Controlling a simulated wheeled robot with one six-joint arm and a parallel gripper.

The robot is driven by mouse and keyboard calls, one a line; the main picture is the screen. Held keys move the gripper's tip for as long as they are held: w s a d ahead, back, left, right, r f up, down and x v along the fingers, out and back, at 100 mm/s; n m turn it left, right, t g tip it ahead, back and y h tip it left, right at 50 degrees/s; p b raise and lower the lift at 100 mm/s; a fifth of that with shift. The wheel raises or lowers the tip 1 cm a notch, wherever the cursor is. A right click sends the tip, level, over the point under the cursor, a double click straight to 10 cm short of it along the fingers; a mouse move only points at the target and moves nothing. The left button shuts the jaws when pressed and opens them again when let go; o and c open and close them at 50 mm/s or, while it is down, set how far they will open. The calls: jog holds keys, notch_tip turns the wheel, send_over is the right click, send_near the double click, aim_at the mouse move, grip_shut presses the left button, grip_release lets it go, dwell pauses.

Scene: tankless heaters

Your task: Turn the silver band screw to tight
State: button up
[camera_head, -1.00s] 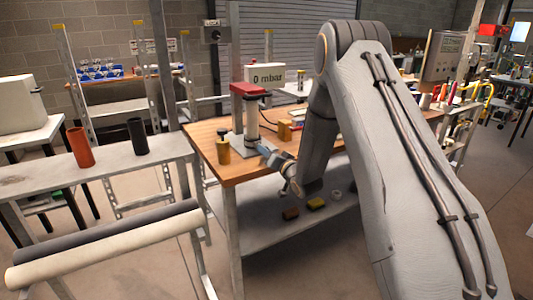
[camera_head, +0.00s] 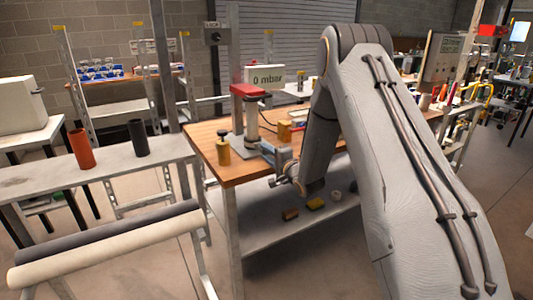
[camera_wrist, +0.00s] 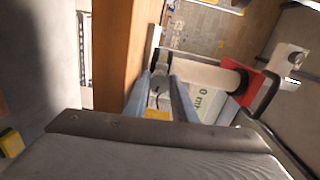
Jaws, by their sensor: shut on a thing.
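A white upright tube (camera_head: 252,119) stands under a red clamp head (camera_head: 249,90) on the wooden bench. In the wrist view the tube (camera_wrist: 205,75) lies across the middle, with a dark band (camera_wrist: 162,64) around its near end. My gripper (camera_head: 262,147) reaches in low from the right, beside the tube's foot. In the wrist view its two grey-blue fingers (camera_wrist: 161,80) close in at the band. The silver screw is too small to make out and seems hidden between the fingertips. I cannot tell how tight it is.
The wooden bench top (camera_head: 235,174) has its front edge close under my gripper. A brown bottle with a dark cap (camera_head: 223,150) stands left of the tube. A white display (camera_head: 266,77) reading 0 mbar is behind. Loose blocks (camera_head: 316,204) lie on the lower shelf.

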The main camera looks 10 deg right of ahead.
jog(key=shift+m, duration=1.1)
jog(key=o, duration=1)
jog(key=shift+o, duration=0.2)
jog(key=shift+s, duration=0.1)
jog(key=shift+f, duration=0.2)
